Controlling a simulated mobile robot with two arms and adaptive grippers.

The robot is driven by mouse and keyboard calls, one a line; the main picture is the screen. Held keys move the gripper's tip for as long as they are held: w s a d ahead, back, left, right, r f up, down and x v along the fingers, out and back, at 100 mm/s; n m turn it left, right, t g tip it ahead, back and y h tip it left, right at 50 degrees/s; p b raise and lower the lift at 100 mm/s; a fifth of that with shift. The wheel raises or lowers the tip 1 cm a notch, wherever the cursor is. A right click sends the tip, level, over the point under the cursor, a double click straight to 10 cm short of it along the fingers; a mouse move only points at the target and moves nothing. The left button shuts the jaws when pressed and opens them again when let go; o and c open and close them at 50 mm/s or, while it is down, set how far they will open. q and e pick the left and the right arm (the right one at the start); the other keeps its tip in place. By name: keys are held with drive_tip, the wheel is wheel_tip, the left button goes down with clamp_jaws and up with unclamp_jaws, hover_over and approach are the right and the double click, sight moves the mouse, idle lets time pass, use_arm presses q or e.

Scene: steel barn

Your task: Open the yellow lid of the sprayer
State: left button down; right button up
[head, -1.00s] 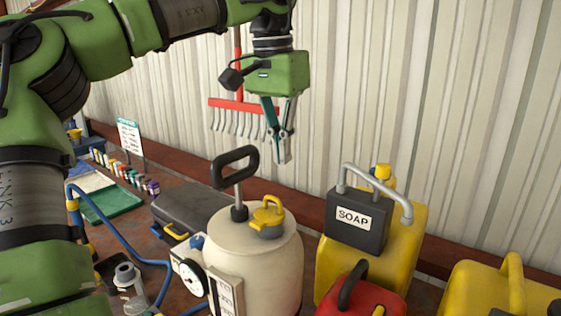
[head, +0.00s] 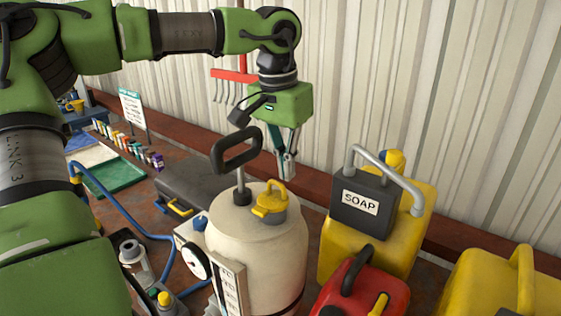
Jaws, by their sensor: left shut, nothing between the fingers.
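The sprayer (head: 255,250) is a cream tank with a black pump handle (head: 236,150) on a grey rod. Its yellow lid (head: 271,199) sits on top, on a grey collar, with a raised yellow grip; it looks closed. My left gripper (head: 289,172) points down, above and slightly right of the lid in the picture, apart from it. Its fingers are together and empty. The pump handle stands to the left of the fingers. My right gripper is not in the head view.
A yellow can (head: 400,235) with a black SOAP box (head: 361,204) and grey handle stands right of the sprayer. A red can (head: 362,290) and another yellow can (head: 500,285) are nearer. A dark case (head: 190,188) and blue hose (head: 125,222) lie left.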

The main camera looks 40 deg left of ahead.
sight(277, 193)
use_arm(q)
drive_tip(key=shift+s+d+r, duration=0.1)
drive_tip(key=shift+s+r, duration=0.1)
drive_tip(key=shift+s, duration=0.35)
drive_tip(key=shift+s+d+r, duration=0.1)
drive_tip(key=shift+s+r, duration=0.05)
drive_tip(key=shift+s, duration=0.6)
drive_tip(key=shift+w+f, duration=0.1)
drive_tip(key=shift+t+b, duration=0.4)
drive_tip(key=shift+t, duration=0.2)
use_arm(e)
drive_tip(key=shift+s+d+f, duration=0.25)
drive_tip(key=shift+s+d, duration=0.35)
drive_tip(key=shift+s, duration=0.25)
use_arm(q)
drive_tip(key=shift+s+r+t+b, duration=0.35)
drive_tip(key=shift+s+t+b, duration=0.05)
drive_tip(key=shift+t+b, duration=0.5)
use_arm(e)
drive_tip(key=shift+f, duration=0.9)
use_arm(q)
drive_tip(key=shift+s+r+b, duration=0.2)
drive_tip(key=shift+s+b, duration=0.05)
drive_tip(key=shift+b, duration=0.5)
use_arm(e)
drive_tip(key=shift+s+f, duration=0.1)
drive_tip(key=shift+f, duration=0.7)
